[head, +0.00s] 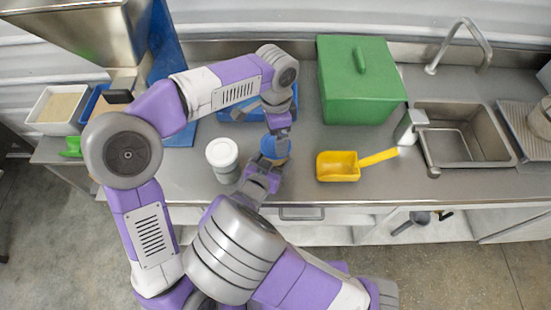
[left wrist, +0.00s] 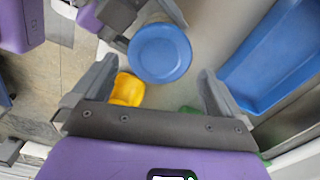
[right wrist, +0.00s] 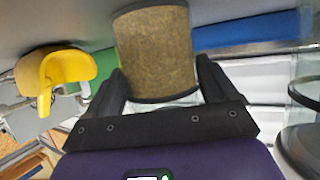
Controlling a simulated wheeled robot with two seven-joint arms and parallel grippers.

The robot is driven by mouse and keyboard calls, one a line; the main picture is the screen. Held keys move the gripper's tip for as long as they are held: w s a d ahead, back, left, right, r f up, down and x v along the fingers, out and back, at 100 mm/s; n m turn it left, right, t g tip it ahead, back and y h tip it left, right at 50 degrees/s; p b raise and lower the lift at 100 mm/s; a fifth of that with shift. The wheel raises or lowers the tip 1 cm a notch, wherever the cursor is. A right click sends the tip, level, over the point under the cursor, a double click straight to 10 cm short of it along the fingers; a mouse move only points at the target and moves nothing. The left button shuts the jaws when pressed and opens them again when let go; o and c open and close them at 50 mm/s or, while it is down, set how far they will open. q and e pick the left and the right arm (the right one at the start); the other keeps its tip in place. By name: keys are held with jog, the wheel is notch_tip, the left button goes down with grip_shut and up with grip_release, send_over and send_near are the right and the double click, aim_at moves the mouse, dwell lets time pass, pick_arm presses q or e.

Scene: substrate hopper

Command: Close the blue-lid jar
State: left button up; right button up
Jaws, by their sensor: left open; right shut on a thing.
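The blue-lid jar (head: 272,149) stands on the counter below my left gripper. In the left wrist view its round blue lid (left wrist: 160,53) is seen from above, covering the jar's mouth. I cannot tell how tightly it sits. My right gripper (head: 264,176) is shut on the jar's side. In the right wrist view the jar's body with brown contents (right wrist: 155,52) lies between the right fingers (right wrist: 160,85). My left gripper (head: 278,122) is open above the lid. In the left wrist view the lid appears ahead of the left fingers (left wrist: 152,90), apart from them.
A white-lidded jar (head: 222,155) stands left of the blue-lid jar. A yellow scoop (head: 340,166) lies to the right. A blue tray (head: 236,116) is behind, a green lidded bin (head: 360,80) back right, and a sink (head: 465,138) far right.

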aim_at(276, 158)
pick_arm(q)
jog(key=n, duration=0.1)
jog(key=r+n, duration=0.1)
jog(key=n, duration=0.2)
jog(key=shift+r+n, duration=0.25)
jog(key=shift+n, duration=0.05)
notch_tip(276, 158, up, 2)
jog(key=n, duration=0.6)
jog(key=shift+f, duration=0.1)
jog(key=shift+f, duration=3.95)
jog(key=shift+c, duration=0.3)
